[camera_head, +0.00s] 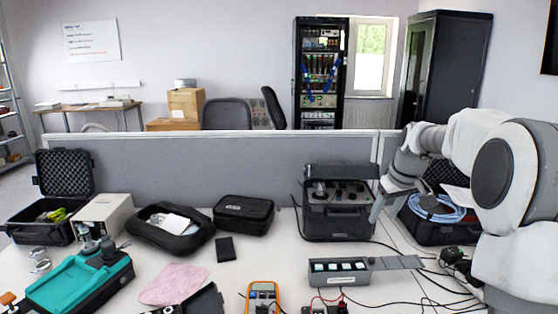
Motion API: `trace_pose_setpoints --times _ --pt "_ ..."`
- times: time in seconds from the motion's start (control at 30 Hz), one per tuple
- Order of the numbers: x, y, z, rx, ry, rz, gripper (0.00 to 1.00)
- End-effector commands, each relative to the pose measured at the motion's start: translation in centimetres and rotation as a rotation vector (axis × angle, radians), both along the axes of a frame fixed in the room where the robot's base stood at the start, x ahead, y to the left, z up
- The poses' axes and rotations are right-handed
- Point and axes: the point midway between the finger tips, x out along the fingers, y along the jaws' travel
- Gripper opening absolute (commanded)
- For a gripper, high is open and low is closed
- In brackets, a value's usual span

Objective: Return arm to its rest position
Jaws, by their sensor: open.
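My white and grey arm comes in from the right edge and bends over the right side of the table. My gripper (386,212) points down beside the right side of a black calibration unit (338,218), in front of the grey partition. Its fingers are apart, with nothing seen between them. Whether it touches the unit or the table cannot be told.
A black case (434,230) with a blue cable coil (437,208) lies right of my gripper. A pink cloth (174,283) and several cases crowd the left.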

Motion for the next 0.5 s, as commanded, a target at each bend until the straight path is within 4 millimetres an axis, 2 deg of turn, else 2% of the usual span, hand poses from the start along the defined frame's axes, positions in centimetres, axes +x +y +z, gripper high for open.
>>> trace_pose_setpoints --times 0.03,0.2,0.5 --pt "-1.5 1.4 2.1 -0.011 -0.002 -0.003 0.58" --pt "-6.5 5.2 6.0 -0.031 -0.006 -0.037 0.58" --pt "-16.6 10.1 10.6 -0.036 -0.033 -0.112 0.58"
